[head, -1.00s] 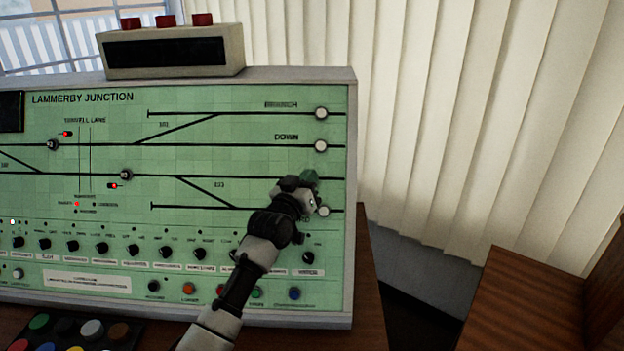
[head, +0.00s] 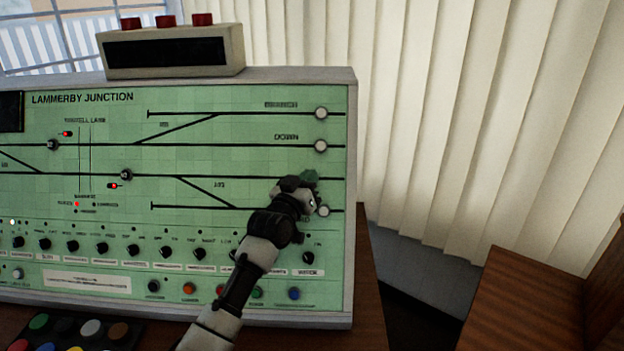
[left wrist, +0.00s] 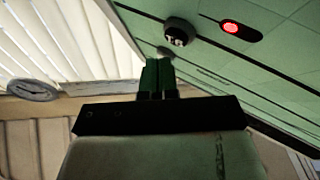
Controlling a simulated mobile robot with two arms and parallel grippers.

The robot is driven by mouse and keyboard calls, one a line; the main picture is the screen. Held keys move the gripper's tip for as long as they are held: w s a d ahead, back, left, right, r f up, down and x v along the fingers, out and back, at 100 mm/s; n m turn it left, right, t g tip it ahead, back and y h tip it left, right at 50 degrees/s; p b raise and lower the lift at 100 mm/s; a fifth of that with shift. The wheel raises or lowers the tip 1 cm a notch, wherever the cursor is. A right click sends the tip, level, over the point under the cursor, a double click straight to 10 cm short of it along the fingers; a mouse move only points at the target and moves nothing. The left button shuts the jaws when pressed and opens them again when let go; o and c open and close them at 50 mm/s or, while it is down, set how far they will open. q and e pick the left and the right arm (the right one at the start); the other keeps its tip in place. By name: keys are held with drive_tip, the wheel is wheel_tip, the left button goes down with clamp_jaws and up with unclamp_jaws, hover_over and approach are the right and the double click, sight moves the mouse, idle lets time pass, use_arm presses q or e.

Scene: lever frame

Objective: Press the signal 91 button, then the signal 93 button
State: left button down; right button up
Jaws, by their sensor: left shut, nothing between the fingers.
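The green signal panel (head: 240,100) stands in front of me. Its small labels are too blurred for me to read 91 or 93. In the head view, one dark round button (head: 53,145) and another dark round button (head: 126,174) each have a red lamp close by. My left gripper (head: 309,177) is shut and empty at the panel's right side, covering part of the lower track. In the left wrist view, its green fingertips (left wrist: 158,66) are close to a dark round button (left wrist: 179,32) beside a lit red lamp (left wrist: 231,28). Whether they touch anything is unclear. My right gripper is out of view.
Three white round buttons, such as the top one (head: 321,113), line the panel's right edge. A row of black knobs (head: 132,251) runs along the bottom. A beige box (head: 172,52) sits on top. A wooden cabinet (head: 540,300) stands at right.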

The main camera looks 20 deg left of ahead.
use_arm(q)
drive_tip(key=shift+f, duration=0.1)
drive_tip(key=shift+w+a+f+b, duration=0.1)
drive_tip(key=shift+w+b, duration=0.3)
drive_tip(key=shift+w+a+f+b, duration=0.1)
drive_tip(key=shift+w+f+b, duration=0.2)
drive_tip(key=shift+b, duration=0.25)
idle(0.7)
drive_tip(key=shift+r, duration=0.15)
drive_tip(key=shift+s+d+r+p, duration=0.2)
drive_tip(key=shift+s+r+p, duration=0.15)
drive_tip(key=shift+s+p, duration=0.6)
drive_tip(key=shift+w, duration=0.25)
